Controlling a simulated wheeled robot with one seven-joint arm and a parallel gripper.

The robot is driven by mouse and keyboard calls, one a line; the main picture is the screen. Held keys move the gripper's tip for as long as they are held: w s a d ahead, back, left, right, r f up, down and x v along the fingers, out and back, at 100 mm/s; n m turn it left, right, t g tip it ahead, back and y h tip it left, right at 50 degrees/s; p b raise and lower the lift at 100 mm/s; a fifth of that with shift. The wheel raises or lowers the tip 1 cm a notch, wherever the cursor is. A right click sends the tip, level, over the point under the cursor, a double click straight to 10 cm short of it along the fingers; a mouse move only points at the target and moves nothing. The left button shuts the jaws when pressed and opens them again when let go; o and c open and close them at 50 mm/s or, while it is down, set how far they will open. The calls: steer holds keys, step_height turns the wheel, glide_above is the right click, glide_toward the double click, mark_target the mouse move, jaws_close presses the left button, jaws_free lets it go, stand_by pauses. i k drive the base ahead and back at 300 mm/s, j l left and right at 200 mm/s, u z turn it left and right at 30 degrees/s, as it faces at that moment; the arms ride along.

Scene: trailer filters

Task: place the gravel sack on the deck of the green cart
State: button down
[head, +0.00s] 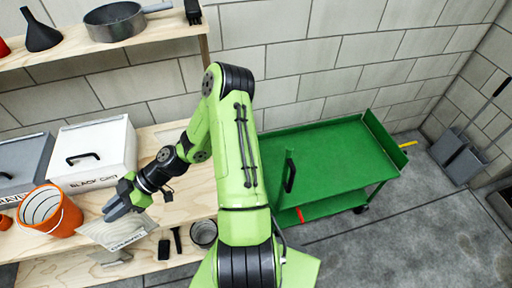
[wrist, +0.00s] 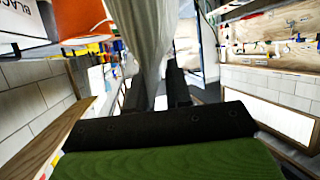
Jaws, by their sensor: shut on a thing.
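The gravel sack (head: 119,231) is pale, with a dark printed label partly readable. It hangs from my gripper (head: 122,205) just above the wooden bench, at the left of the head view. My gripper is shut on the top of the sack. In the wrist view the pale cloth of the sack (wrist: 157,45) rises between my dark fingers (wrist: 160,95). The green cart (head: 325,160) stands to the right of my arm, against the block wall. Its deck is a flat green surface, and the visible part is empty; my arm hides its left edge.
A metal cup (head: 204,233) and a dark brush (head: 177,240) are right of the sack.

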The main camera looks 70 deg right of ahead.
mark_target(347, 148)
steer(key=k+l+z, duration=0.35)
steer(key=l, duration=0.3)
steer(key=k+l+z, duration=0.2)
steer(key=l, duration=0.15)
steer(key=l+z, duration=0.2)
steer(key=l, duration=0.2)
steer(key=k+l, duration=0.15)
steer(key=l, duration=0.2)
steer(key=k+l, duration=0.2)
steer(key=l, duration=0.15)
